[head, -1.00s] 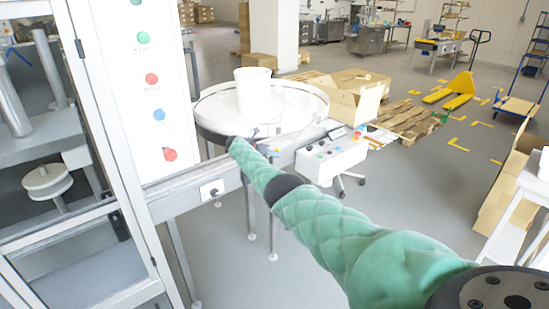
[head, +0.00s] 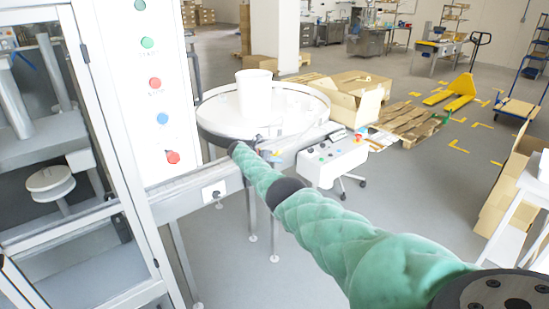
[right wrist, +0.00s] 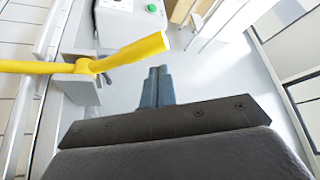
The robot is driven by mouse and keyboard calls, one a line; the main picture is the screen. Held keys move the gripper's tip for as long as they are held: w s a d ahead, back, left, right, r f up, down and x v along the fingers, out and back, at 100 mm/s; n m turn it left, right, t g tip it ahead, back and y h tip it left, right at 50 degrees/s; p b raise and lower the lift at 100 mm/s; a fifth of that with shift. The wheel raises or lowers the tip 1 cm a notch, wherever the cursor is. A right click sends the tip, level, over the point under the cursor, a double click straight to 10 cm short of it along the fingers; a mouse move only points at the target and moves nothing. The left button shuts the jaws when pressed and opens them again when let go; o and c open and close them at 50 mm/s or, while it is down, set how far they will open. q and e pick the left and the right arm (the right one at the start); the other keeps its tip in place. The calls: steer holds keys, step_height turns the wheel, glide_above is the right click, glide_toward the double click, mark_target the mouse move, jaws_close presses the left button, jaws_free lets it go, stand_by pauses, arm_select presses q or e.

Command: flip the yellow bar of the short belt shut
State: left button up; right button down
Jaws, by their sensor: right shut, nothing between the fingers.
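The yellow bar (right wrist: 125,55) crosses the upper left of the right wrist view, from the left edge to a free end near the top middle. It sits in a grey bracket (right wrist: 82,87) at the machine's side. My right gripper (right wrist: 157,72) has its two blue-grey fingers together, with nothing between them. It is right of the bracket and, in the picture, just below the bar's free end; I cannot tell whether they touch. In the head view my right arm reaches to the short belt's frame (head: 190,197), and the fingertips and bar are hidden. My left gripper is not in view.
A round turntable (head: 222,115) with a white tub (head: 254,92) stands behind my right arm. A button panel (head: 150,100) rises at the left.

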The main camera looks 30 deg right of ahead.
arm_select(q)
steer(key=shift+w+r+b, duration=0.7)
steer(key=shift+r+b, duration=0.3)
steer(key=shift+b, duration=0.1)
arm_select(e)
steer(key=a+f+v, duration=0.1)
steer(key=f+v, duration=0.1)
steer(key=v, duration=0.7)
steer(key=shift+s+a, duration=0.15)
steer(key=shift+s, duration=0.1)
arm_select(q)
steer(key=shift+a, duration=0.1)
arm_select(e)
steer(key=shift+a+r, duration=0.1)
steer(key=shift+r, duration=0.1)
